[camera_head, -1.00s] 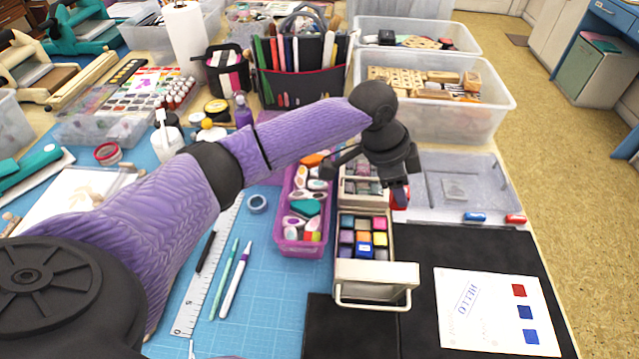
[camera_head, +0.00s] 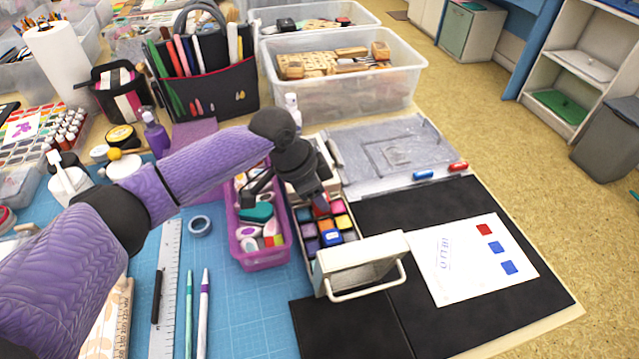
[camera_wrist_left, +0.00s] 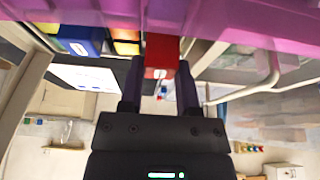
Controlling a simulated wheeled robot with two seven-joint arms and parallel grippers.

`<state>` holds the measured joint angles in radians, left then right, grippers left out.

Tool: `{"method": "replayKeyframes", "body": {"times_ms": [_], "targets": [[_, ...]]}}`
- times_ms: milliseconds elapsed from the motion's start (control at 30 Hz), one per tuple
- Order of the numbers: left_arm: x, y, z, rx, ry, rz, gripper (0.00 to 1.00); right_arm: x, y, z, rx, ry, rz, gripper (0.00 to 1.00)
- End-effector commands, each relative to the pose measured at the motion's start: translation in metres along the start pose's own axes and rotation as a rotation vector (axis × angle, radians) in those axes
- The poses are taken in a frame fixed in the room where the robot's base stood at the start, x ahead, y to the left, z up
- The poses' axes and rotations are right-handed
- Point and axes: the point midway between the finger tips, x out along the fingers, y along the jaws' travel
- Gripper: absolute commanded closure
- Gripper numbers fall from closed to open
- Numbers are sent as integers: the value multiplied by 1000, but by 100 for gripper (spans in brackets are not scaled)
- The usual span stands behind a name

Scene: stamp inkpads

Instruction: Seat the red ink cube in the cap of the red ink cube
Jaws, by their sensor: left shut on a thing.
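My left gripper (camera_head: 318,203) is shut on the red ink cube (camera_head: 321,209), over the open case of ink cubes. In the left wrist view the red cube (camera_wrist_left: 161,54) shows between the two dark fingers (camera_wrist_left: 160,85). The cube's lower end and any contact with the case are hard to tell. The case (camera_head: 309,256) holds several coloured cubes in rows, partly hidden by the gripper. A small red piece (camera_head: 457,167), perhaps the cap, lies on the clear board at the right, beside a similar blue piece (camera_head: 423,174). My right gripper is not in view.
A pink bin (camera_head: 262,258) of stamps stands close left of the case. The case's raised white end with a handle (camera_head: 365,262) stands in front. A stamped paper (camera_head: 470,262) lies on the black mat. Clear plastic bins (camera_head: 345,105) stand behind.

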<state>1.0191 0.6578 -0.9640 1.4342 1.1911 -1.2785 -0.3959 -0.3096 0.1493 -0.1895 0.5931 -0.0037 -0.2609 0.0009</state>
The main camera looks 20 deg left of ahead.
Motion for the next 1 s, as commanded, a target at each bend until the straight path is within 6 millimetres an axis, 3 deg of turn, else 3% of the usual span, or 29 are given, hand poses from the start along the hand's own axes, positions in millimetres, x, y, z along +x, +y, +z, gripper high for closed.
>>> {"method": "replayKeyframes", "body": {"times_ms": [100,533,567,700,1000], "targets": [[11,0,5,0,0,0,100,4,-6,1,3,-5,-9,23],[16,0,6,1,1,0,100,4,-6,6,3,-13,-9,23],[15,0,6,2,1,-1,52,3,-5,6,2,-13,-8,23],[15,0,6,1,1,-1,23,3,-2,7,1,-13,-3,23],[15,-1,6,1,1,-4,23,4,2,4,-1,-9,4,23]]}}
